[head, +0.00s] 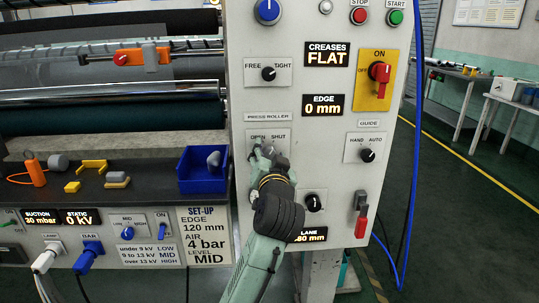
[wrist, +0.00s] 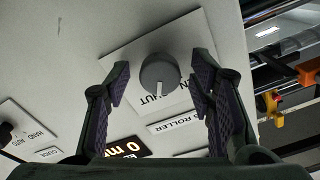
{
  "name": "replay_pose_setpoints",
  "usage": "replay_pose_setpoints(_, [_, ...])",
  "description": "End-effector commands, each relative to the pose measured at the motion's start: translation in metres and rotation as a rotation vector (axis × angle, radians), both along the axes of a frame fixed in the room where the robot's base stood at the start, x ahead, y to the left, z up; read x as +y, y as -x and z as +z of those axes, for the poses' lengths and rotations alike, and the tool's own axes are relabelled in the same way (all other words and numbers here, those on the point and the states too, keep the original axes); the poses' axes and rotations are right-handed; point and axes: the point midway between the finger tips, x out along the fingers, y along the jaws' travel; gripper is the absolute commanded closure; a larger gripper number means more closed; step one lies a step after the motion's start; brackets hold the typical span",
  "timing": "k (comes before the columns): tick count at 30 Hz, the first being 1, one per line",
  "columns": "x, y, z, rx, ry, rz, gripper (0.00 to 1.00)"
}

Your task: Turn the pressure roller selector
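The pressure roller selector is a round grey knob (wrist: 158,72) with a white pointer line, on a white plate marked OPEN and SHUT (head: 283,136). In the wrist view the pointer is aimed down the picture, beside the word SHUT; OPEN is not readable there. My gripper (wrist: 162,80) is open, with one finger on each side of the knob and visible gaps between. In the head view my gripper (head: 267,152) is in front of the plate and hides most of the knob.
Around the plate are the FREE/TIGHT knob (head: 268,74), the HAND/AUTO knob (head: 367,155), a red switch on yellow (head: 379,72) and a lower knob (head: 314,202) beside my arm. A blue bin (head: 203,180) stands left. A blue cable (head: 416,140) hangs right.

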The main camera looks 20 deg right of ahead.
Motion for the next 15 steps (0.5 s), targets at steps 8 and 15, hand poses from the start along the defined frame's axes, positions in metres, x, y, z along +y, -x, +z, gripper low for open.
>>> replay_pose_setpoints(8, [0.0000,0.0003,0.0001,0.000,0.000,0.000,0.70])
replay_pose_setpoints(15, [0.0000,0.0003,0.0001,0.000,0.000,0.000,0.86])
